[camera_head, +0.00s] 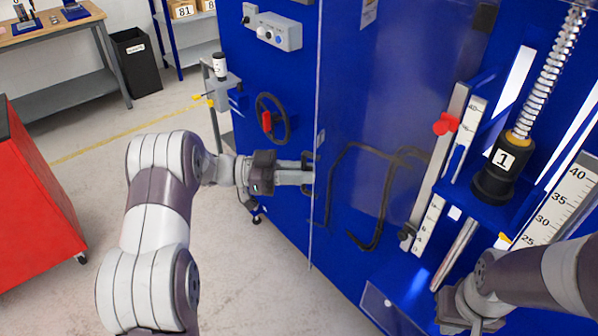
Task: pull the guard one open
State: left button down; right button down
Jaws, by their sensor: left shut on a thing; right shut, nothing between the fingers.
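The guard (375,110) is a clear, tinted panel standing at the front of the blue machine, with a pale vertical edge at its left. My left gripper (310,174) is at this edge, its fingers pointing right and shut on the guard's edge or handle; the fingers hide the gripped part. Dark bent bars (385,200) show at the panel, right of the gripper; I cannot tell whether they are in front of or behind it. My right gripper (462,312) is low at the right, shut and empty, apart from the guard, partly hidden by its own arm.
The press head labelled 1 (505,160) hangs under a spring, beside a numbered scale (560,200) and a red knob (446,124). Left of the guard are a handwheel (272,118) and a control box (279,32). A red cabinet (35,200) stands left; the floor between is clear.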

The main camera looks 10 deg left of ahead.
pick_arm(q)
jog(key=c, duration=1.4)
grip_release()
jog(key=shift+c, duration=0.2)
jog(key=shift+o, duration=0.6)
jog(key=shift+w+d, duration=0.1)
jog(key=shift+d, duration=0.2)
jog(key=shift+a, duration=0.3)
jog(key=s+a+b, duration=0.2)
jog(key=a+b, duration=0.1)
jog(key=a, duration=0.9)
jog(key=shift+s, duration=0.25)
